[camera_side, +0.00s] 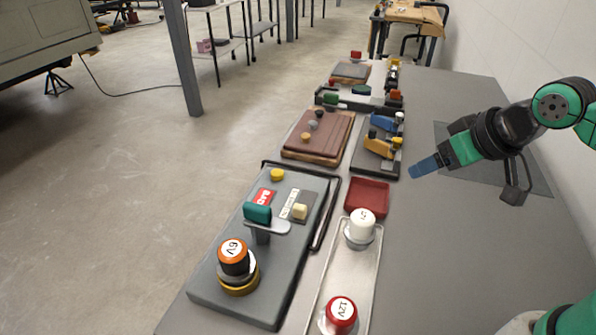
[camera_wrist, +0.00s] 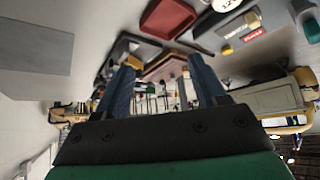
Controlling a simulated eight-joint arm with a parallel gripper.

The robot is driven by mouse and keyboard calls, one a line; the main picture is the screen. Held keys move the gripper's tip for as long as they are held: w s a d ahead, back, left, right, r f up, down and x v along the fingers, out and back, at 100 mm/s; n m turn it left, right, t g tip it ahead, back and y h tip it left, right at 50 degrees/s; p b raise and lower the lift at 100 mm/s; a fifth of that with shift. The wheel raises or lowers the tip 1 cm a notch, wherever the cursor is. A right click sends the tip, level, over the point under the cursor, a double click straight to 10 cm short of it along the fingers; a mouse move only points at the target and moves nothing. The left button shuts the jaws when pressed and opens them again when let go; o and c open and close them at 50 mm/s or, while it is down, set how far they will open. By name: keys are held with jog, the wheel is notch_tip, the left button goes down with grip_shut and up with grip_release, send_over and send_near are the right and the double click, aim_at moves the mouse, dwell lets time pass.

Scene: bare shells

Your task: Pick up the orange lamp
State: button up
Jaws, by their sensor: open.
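The orange lamp (camera_side: 234,256), with a round white top marked 6V, stands upright on a metal and brass base at the near left end of the grey panel (camera_side: 213,285). I cannot make it out in the wrist view. My gripper (camera_side: 413,171), with blue fingers, is in the air at the right of the side view, well apart from the lamp. In the wrist view my gripper (camera_wrist: 163,78) is open with nothing between the fingers.
A silver tray (camera_side: 347,275) beside the panel holds a white lamp (camera_side: 362,225) and a red 12V lamp (camera_side: 341,313). A teal-topped lever (camera_side: 257,213) stands behind the orange lamp. A red tray (camera_side: 367,194) lies beyond. The table's right side is mostly clear.

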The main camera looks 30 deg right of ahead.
aim_at(244, 247)
jog(key=a+f+m+y, duration=0.1)
jog(key=a+m+y, duration=0.1)
jog(key=m, duration=0.1)
jog(key=w+a+m+g+y, duration=0.1)
jog(key=a+m, duration=0.2)
jog(key=w+a+f+m+g+y, duration=0.1)
jog(key=a+m+y, duration=0.1)
jog(key=m, duration=0.1)
jog(key=shift+a+f+y, duration=0.3)
jog(key=shift+a, duration=0.1)
jog(key=a+f+m+g+y, duration=0.1)
jog(key=a+m+y, duration=0.1)
jog(key=a, duration=0.4)
jog(key=w+a+f+m+y, duration=0.1)
jog(key=a+m+y, duration=0.2)
jog(key=a+m, duration=0.2)
jog(key=a+f+m+g+y, duration=0.1)
jog(key=a+f+m+y, duration=0.1)
jog(key=a, duration=0.6)
jog(key=shift+w+m+g+y, duration=0.3)
jog(key=shift+m+y, duration=0.3)
jog(key=shift+m, duration=0.5)
jog(key=shift+c, duration=0.3)
grip_shut()
